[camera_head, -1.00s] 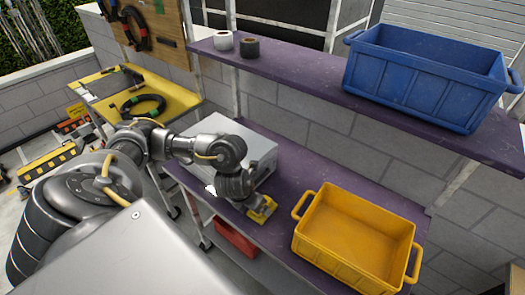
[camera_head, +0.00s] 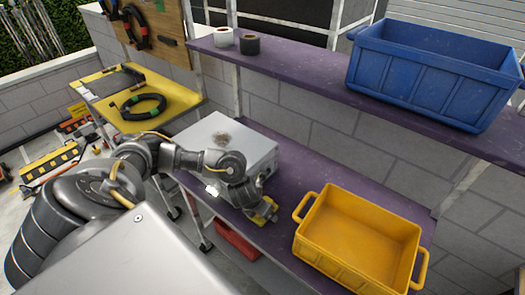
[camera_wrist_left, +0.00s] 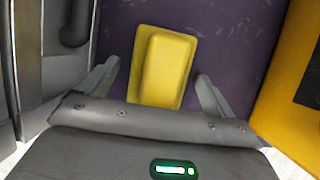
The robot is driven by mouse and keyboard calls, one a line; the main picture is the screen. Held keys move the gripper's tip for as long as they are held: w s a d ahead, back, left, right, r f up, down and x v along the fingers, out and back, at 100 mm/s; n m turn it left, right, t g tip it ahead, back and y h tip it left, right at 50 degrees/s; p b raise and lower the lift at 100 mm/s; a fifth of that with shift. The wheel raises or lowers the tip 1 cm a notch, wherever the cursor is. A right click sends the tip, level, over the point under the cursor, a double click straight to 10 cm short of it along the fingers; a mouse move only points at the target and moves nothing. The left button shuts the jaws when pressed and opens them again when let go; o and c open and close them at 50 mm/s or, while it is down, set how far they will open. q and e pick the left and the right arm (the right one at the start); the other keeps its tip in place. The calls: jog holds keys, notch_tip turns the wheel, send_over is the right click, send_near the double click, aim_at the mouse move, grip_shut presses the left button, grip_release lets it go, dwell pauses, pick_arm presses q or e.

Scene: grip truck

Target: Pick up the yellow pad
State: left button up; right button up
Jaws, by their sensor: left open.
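The yellow pad (camera_wrist_left: 168,66) lies on the purple shelf in the left wrist view, with a raised block on a flat base. My left gripper (camera_wrist_left: 158,72) is open, with one finger on each side of the pad's near part. A gap shows between each finger and the pad. In the head view, the pad (camera_head: 268,211) is partly hidden by my left gripper (camera_head: 262,213) near the shelf's front edge. My right gripper is not in view.
A yellow crate (camera_head: 348,270) stands to the right of the pad; a grey metal box (camera_head: 225,134) stands behind and left. Purple shelf (camera_head: 300,165) shows bare between them. An upper shelf (camera_head: 310,72) holds a blue crate (camera_head: 425,82) and two tape rolls.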

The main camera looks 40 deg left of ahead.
pick_arm(q)
jog(key=shift+c, duration=1.4)
jog(key=c, duration=0.8)
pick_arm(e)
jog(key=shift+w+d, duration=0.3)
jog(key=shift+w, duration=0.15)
pick_arm(q)
jog(key=shift+r, duration=0.1)
notch_tip(320, 180, up, 10)
jog(key=shift+f+p, duration=0.1)
jog(key=shift+p, duration=0.9)
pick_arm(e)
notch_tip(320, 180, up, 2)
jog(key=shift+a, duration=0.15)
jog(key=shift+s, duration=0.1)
